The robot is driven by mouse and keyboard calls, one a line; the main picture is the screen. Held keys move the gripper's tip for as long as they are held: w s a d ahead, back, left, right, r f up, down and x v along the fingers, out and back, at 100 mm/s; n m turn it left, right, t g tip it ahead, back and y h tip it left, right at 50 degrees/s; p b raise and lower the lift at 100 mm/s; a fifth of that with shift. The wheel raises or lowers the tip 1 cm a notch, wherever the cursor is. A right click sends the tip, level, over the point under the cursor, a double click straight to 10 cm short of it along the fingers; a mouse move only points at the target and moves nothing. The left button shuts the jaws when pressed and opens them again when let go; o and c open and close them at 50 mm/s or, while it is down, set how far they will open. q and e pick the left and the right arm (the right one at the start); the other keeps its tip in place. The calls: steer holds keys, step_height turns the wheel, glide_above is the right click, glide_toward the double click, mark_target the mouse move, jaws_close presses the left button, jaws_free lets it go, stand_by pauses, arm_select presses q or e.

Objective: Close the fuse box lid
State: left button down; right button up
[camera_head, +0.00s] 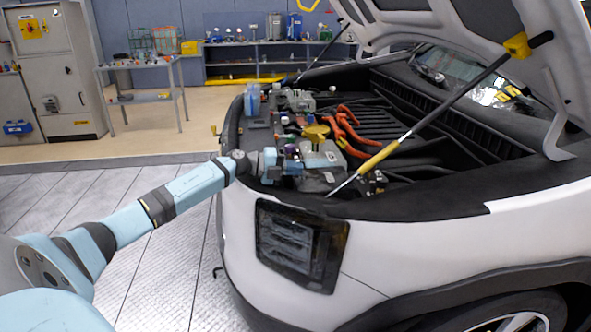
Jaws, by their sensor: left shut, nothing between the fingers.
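The white car's hood is up and its engine bay is open. A grey box-like unit (325,157) sits at the near front corner of the bay, behind the headlight. It looks like the fuse box, but I cannot tell for sure, nor how its lid stands. My left arm comes in from the left over the car's front edge. My left gripper (269,160) is at the left side of this unit, shut and empty. I cannot tell whether it touches the unit. My right gripper is not in view.
A yellow cap (316,132) and orange cables (346,128) lie just behind the unit. A hood strut with a yellow sleeve (379,156) slants up on the right. The raised hood (425,22) hangs overhead. Floor left of the car is clear; a workbench (143,65) stands behind.

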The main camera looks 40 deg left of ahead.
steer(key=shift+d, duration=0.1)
arm_select(q)
steer(key=s+a+r+p, duration=0.4)
steer(key=s+a+r, duration=0.2)
steer(key=s, duration=0.2)
steer(key=shift+a, duration=0.15)
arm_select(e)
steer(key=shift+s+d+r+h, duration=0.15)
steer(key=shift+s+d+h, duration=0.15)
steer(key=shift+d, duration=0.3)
